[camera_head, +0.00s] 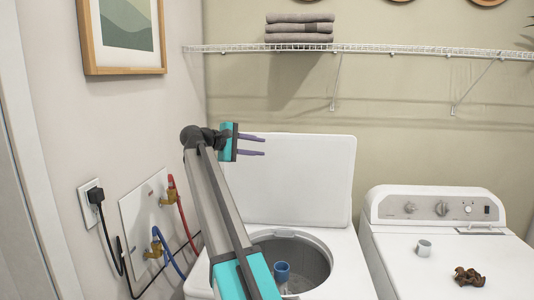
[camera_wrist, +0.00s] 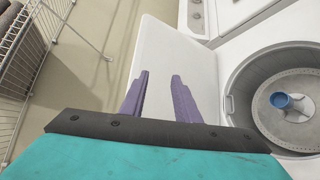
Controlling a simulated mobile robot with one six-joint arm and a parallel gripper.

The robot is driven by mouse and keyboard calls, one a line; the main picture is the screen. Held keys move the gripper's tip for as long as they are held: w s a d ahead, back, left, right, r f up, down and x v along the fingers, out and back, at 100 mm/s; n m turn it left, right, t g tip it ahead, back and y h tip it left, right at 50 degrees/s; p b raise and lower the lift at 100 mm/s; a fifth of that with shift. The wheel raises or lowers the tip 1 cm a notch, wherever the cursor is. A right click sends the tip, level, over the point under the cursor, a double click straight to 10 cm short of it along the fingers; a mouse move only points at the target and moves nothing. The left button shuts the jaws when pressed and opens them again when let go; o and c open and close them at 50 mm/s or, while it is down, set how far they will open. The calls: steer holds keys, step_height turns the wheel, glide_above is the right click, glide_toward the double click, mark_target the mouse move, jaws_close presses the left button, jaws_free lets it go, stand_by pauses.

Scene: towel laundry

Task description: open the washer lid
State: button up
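The white washer lid (camera_head: 310,185) stands raised and upright at the back of the washer (camera_head: 335,250) in the head view. The round drum opening (camera_head: 305,252) below it is uncovered, with a blue agitator cap (camera_head: 282,270) inside. The lid also shows in the wrist view (camera_wrist: 195,75), behind my fingers, with the open drum (camera_wrist: 285,95) to its right. My gripper (camera_head: 264,146) is in front of the lid's upper left part, its two purple fingers apart with nothing between them. I cannot tell whether a finger touches the lid.
A wire shelf (camera_head: 400,49) with folded grey towels (camera_head: 299,28) hangs above. Hoses and taps (camera_head: 160,235) are on the left wall.

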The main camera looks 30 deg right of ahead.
steer(key=b+v, duration=0.1)
steer(key=v, duration=0.3)
steer(key=shift+a+r, duration=0.1)
steer(key=shift+a, duration=0.05)
stand_by(0.6)
